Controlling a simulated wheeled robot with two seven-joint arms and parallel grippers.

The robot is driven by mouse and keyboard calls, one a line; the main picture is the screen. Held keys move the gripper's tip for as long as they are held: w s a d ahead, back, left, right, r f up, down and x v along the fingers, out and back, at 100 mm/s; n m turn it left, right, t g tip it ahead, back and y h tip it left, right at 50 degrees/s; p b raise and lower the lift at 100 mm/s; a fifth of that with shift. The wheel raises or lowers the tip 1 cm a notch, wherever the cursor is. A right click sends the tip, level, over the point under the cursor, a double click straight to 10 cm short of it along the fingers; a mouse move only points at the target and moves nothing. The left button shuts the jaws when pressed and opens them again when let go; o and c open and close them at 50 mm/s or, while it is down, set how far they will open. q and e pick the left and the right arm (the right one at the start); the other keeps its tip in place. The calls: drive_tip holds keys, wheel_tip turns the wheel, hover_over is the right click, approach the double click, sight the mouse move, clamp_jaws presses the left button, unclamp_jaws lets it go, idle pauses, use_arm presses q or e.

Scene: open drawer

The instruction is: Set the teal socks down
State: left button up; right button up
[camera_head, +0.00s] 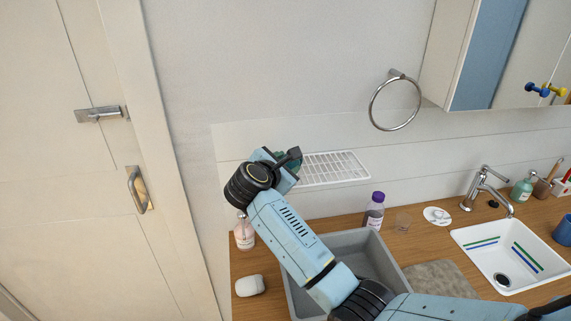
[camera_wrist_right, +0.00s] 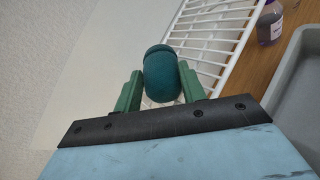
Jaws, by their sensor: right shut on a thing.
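The teal socks (camera_wrist_right: 162,74) show as a rolled bundle in the right wrist view, between the two green fingers of my right gripper (camera_wrist_right: 160,90). The gripper is shut on them. In the head view my right gripper (camera_head: 289,160) is up near the wall, at the left end of the white wire rack (camera_head: 335,168). The socks are mostly hidden there behind the gripper and wrist. In the wrist view the rack (camera_wrist_right: 210,45) lies behind and to the right of the socks. I cannot tell whether the socks touch it. My left gripper is not in view.
A grey bin (camera_head: 370,250) stands on the wooden counter (camera_head: 415,245) below my right arm. A pink bottle (camera_head: 244,233), a white rounded object (camera_head: 249,286) and a purple-capped bottle (camera_head: 374,211) stand around it. A towel ring (camera_head: 395,104) hangs above. The sink (camera_head: 510,258) is at right.

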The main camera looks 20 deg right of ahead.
drive_tip(key=o, duration=1)
drive_tip(key=shift+f, duration=0.1)
drive_tip(key=shift+c, duration=0.2)
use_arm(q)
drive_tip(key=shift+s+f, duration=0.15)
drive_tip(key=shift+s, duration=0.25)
use_arm(e)
drive_tip(key=shift+r, duration=0.25)
drive_tip(key=shift+s+a, duration=0.2)
drive_tip(key=shift+a, duration=0.15)
use_arm(q)
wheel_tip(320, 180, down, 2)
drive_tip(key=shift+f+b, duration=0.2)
drive_tip(key=shift+b, duration=0.95)
use_arm(e)
drive_tip(key=v, duration=1.1)
drive_tip(key=shift+s+r, duration=0.15)
